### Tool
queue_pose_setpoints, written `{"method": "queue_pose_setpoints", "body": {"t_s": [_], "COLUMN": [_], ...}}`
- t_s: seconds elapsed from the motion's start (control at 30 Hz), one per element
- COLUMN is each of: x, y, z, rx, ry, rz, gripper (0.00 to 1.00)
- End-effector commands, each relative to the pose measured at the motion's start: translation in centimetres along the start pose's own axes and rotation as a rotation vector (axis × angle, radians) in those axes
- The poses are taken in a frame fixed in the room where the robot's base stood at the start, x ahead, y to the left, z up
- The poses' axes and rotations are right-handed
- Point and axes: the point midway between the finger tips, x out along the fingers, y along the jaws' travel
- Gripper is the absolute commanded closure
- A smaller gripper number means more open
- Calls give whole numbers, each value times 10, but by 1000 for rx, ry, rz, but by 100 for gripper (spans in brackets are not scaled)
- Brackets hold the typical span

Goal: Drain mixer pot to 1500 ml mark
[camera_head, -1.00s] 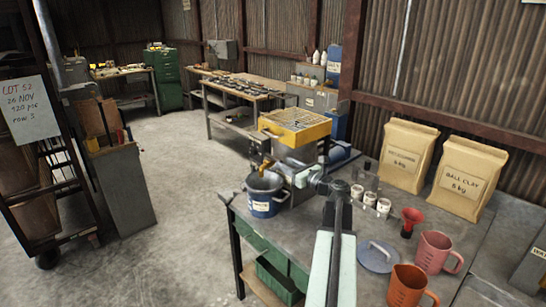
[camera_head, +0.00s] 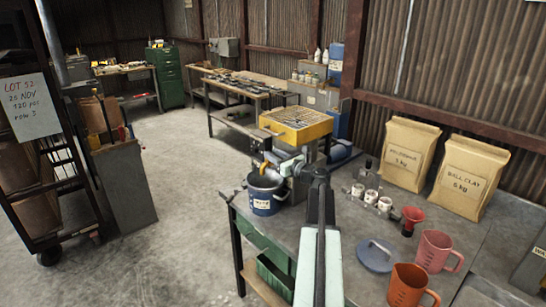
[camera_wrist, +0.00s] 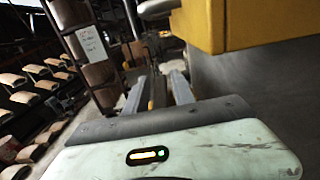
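The mixer with a yellow top box (camera_head: 297,122) stands at the table's far left corner. An orange tap lever (camera_head: 264,169) shows at its front, above a dark blue pot (camera_head: 265,204) with a white label. No mark or liquid level can be read. My gripper (camera_head: 272,160) is beside the tap, left of the mixer body. In the wrist view its fingers (camera_wrist: 158,92) stand apart, with a small orange piece (camera_wrist: 151,101) between them, apparently the lever. I cannot tell whether they touch it. The yellow box (camera_wrist: 262,22) fills the upper right there.
An orange jug (camera_head: 408,286), a pink jug (camera_head: 434,250), a grey-blue lid (camera_head: 376,255), a red funnel (camera_head: 411,218) and white cups (camera_head: 371,197) are on the table's right part. Clay bags (camera_head: 468,175) stand behind. A rack (camera_head: 50,190) is at the left.

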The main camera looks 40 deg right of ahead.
Motion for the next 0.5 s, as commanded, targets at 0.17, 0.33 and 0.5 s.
{"method": "queue_pose_setpoints", "body": {"t_s": [0.17, 0.33, 0.5], "x": [0, -1, -1], "y": [0, 0, -1], "z": [0, 0, 0], "rx": [0, 0, 0], "ry": [0, 0, 0], "rz": [0, 0, -1], "gripper": [100, 100, 100]}}
